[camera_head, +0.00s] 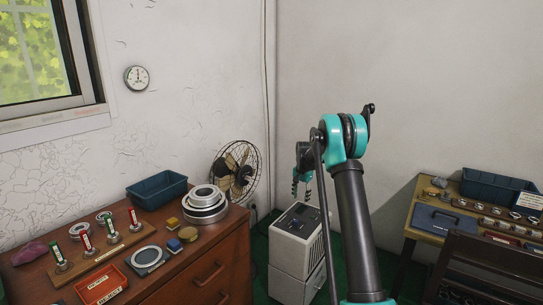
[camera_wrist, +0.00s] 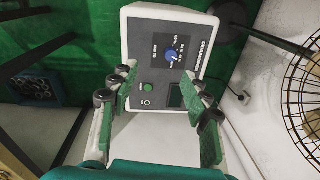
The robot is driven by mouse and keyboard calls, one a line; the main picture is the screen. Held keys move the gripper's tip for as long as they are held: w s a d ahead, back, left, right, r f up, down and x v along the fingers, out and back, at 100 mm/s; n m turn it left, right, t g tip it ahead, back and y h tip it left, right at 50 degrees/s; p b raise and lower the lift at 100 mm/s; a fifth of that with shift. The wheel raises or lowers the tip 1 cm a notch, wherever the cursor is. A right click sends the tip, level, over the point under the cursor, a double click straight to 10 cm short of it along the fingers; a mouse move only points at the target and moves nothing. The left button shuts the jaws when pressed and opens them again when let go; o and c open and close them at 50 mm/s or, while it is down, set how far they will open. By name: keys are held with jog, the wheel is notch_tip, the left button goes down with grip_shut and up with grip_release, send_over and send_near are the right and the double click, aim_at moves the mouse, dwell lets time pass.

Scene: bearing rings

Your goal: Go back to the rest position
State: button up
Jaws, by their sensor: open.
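My gripper (camera_head: 302,188) hangs from my raised teal and black arm in the head view, near the middle of the picture. In the wrist view my gripper (camera_wrist: 160,98) has its two green-padded fingers spread apart with nothing between them. Beyond the fingers is a white box-shaped device (camera_wrist: 150,70) with a dark panel, a blue knob and a green button. The same device (camera_head: 297,225) shows in the head view, below the gripper. The gripper appears apart from it.
A brown dresser (camera_head: 190,272) at left bears stacked bearing rings (camera_head: 205,204), a blue bin (camera_head: 157,189), a scale (camera_head: 149,259) and a red tray (camera_head: 101,286). A fan (camera_head: 238,170) stands behind it. A table at right holds another blue bin (camera_head: 497,187) and a row of rings.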

jog(key=s+d+r+n+t, duration=0.15)
jog(key=s+r, duration=0.35)
jog(key=s, duration=0.8)
jog(key=s+r+n, duration=0.3)
jog(key=s+r, duration=0.1)
jog(key=s, duration=0.9)
jog(key=s+f+n+t, duration=0.1)
jog(key=s+f+n, duration=0.1)
jog(key=s, duration=1)
jog(key=s+d+f+n, duration=0.1)
jog(key=s+f+n, duration=0.1)
jog(key=s, duration=1)
jog(key=shift+s+d+f+t, duration=0.2)
jog(key=shift+f+t, duration=0.15)
jog(key=shift+f, duration=0.45)
jog(key=shift+a, duration=0.1)
jog(key=shift+c, duration=0.6)
